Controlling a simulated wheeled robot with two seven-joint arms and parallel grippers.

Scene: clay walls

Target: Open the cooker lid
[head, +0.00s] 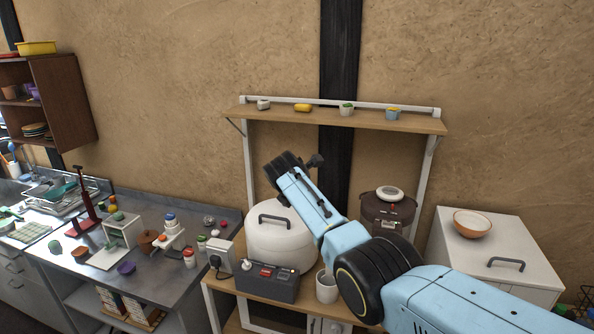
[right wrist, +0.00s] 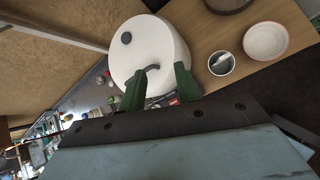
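A rounded white cooker (head: 290,248) with a dark handle (head: 273,219) on its lid stands on the wooden stand; the lid looks shut. My right arm reaches in front of and above it in the head view, where its fingertips cannot be made out. In the right wrist view the white cooker (right wrist: 150,48) lies ahead. My right gripper (right wrist: 158,70) is open, its two green fingers apart with the dark handle (right wrist: 152,70) showing between them. I cannot tell whether they touch it. My left gripper is not in view.
A grey box with a red switch (head: 267,282) and a white cup (head: 326,288) stand in front of the cooker. A brown pot (head: 388,212) stands to its right. A shelf (head: 335,119) spans above. A bowl (right wrist: 266,40) sits beyond the cup in the right wrist view.

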